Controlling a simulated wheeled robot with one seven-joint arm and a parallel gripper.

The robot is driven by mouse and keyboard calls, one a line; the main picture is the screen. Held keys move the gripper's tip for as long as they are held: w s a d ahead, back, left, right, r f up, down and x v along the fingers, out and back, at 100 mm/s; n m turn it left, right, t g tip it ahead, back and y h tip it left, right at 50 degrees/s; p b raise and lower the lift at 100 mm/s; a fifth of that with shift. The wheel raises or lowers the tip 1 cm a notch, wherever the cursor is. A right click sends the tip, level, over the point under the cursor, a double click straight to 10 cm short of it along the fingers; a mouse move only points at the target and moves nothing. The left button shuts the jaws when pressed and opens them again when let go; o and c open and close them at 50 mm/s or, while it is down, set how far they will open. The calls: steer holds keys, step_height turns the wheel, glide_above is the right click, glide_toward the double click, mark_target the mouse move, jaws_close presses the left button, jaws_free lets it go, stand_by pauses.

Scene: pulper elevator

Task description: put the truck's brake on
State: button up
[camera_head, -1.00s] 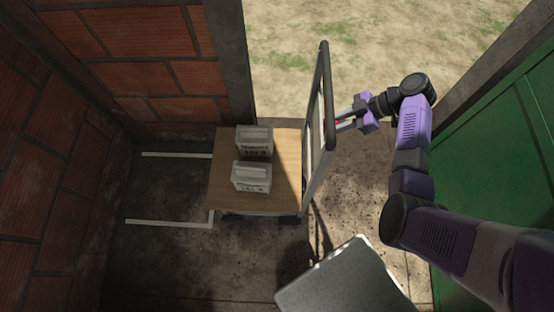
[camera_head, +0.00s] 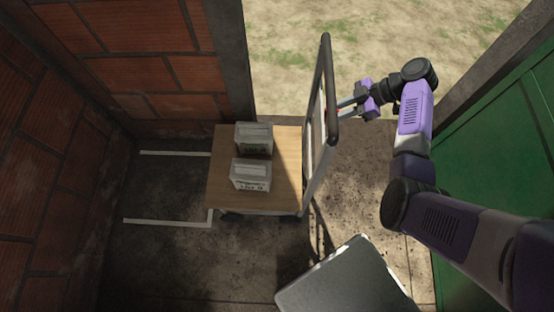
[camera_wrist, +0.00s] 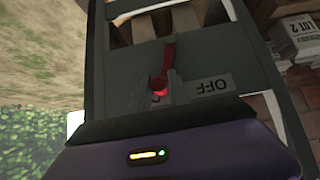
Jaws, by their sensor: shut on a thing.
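The truck is a flat platform cart with a wooden deck (camera_head: 225,185) and an upright grey handle frame (camera_head: 328,75) at its right end. In the wrist view, a panel on the frame bears a red brake lever (camera_wrist: 168,58) with a round red end, beside a label reading OFF (camera_wrist: 208,87), seen upside down. My gripper (camera_head: 347,105) reaches the frame from the right. It is shut at the lever's red end, in the wrist view (camera_wrist: 160,88). The exact contact is partly hidden.
Two pale packages, one behind the other (camera_head: 254,138) (camera_head: 250,175), stand on the deck. White floor lines (camera_head: 165,222) lie left of the truck. Brick walls (camera_head: 150,60) bound the left and back; a green panel (camera_head: 500,150) is at right. Grassy ground (camera_head: 400,35) lies beyond the opening.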

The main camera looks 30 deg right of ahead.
steer(key=shift+f, duration=0.1)
steer(key=w+d+f+b, duration=0.1)
steer(key=w+b, duration=0.1)
steer(key=b, duration=0.1)
steer(key=shift+d+f, duration=0.1)
steer(key=shift+d, duration=0.1)
steer(key=o, duration=0.7)
steer(key=shift+f, duration=0.1)
